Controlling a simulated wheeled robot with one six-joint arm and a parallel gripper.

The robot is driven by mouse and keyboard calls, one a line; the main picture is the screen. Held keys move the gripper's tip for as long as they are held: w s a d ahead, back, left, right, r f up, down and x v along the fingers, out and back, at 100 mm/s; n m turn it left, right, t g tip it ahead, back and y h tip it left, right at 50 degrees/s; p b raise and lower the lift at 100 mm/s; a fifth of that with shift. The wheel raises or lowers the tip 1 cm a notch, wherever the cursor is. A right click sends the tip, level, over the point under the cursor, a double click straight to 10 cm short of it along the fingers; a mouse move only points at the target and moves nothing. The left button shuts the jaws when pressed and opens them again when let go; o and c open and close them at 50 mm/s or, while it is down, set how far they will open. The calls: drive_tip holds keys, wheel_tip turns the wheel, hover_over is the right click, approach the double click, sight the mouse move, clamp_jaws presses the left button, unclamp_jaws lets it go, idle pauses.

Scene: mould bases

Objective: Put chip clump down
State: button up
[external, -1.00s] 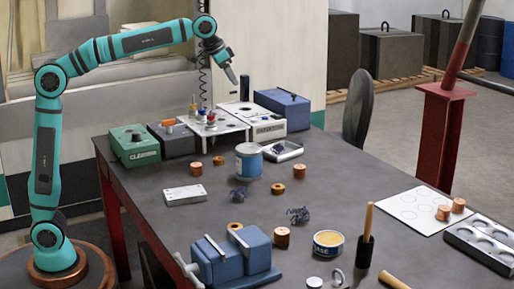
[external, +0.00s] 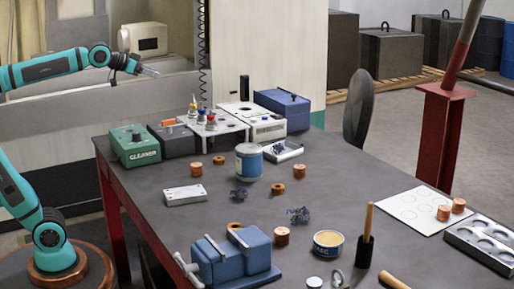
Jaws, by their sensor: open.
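Two dark, tangled clumps that look like chip clumps lie on the grey table (external: 345,190). One chip clump (external: 240,195) is near the middle, in front of the blue-and-white can. The other chip clump (external: 298,216) lies to its right and nearer the camera. My gripper (external: 152,72) is open, high up at the left, beyond the table's back left edge and far from both clumps. I see nothing between its fingers, though it is small here.
A blue vise (external: 230,260) stands at the front. A blue can (external: 249,162), copper pieces (external: 282,236) and a tin (external: 328,243) are scattered about. A green box (external: 134,146) and other boxes line the back edge. A white sheet (external: 405,208) lies right, beside clear tabletop.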

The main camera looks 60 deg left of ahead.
drive_tip(key=s+a+f+t, duration=0.2)
drive_tip(key=s+f, duration=0.1)
drive_tip(key=s, duration=0.4)
drive_tip(key=s+a+f+n+t+y, duration=0.1)
drive_tip(key=s+f, duration=0.3)
drive_tip(key=s, duration=0.4)
drive_tip(key=shift+s+a+f+t, duration=0.15)
drive_tip(key=shift+s+a+t, duration=0.1)
drive_tip(key=shift+a+t, duration=0.5)
